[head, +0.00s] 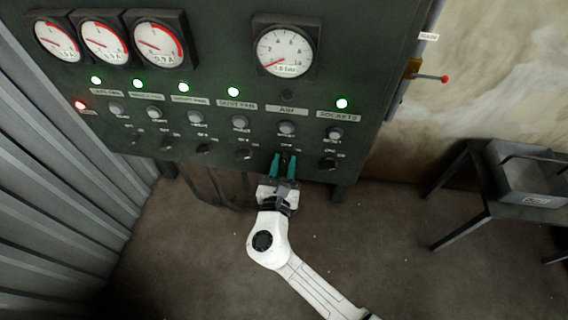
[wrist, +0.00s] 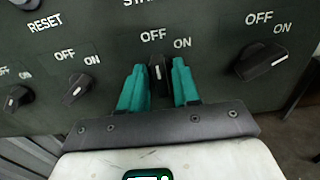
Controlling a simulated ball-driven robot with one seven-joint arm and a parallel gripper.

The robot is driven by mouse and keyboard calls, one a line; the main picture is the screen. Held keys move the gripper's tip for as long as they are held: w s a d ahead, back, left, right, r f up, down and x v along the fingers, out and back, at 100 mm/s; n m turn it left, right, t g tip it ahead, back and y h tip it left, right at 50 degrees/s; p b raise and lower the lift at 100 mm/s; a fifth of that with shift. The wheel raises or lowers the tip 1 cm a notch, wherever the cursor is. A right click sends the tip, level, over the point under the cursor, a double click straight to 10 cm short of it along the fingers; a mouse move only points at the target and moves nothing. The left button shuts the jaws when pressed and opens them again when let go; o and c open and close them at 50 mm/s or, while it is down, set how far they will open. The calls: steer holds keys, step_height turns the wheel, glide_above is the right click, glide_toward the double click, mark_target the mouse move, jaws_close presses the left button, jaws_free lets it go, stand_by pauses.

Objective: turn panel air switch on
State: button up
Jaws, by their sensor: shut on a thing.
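The control panel (head: 215,120) fills the upper head view. Its AIR column has a label (head: 287,109), a dark, unlit lamp (head: 287,94) above it and a round button (head: 287,128) below. My gripper (head: 284,160) reaches up to the bottom of this column. In the wrist view the teal fingers of my gripper (wrist: 159,82) are shut on the black air switch (wrist: 157,68), one on each side. Its white mark shows between the fingers, below the OFF and ON labels. The knob's lower part is hidden, and its exact angle is hard to tell.
Neighbouring black switches stand left (wrist: 79,88) and right (wrist: 262,62) of the fingers. Green lamps (head: 233,91) glow over the other columns. A pressure gauge (head: 285,52) sits above AIR. A metal table (head: 480,205) stands at right; the floor between is clear.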

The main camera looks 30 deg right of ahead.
steer(key=shift+c, duration=0.9)
steer(key=shift+b, duration=0.3)
steer(key=m+b, duration=0.4)
steer(key=shift+f+m, duration=0.3)
steer(key=shift+m, duration=0.1)
steer(key=m+b, duration=0.4)
steer(key=shift+s+d, duration=0.1)
steer(key=shift+r+m+b, duration=0.1)
steer(key=shift+m+b, duration=1.25)
steer(key=shift+m, duration=0.35)
steer(key=o, duration=0.7)
steer(key=shift+r, duration=0.1)
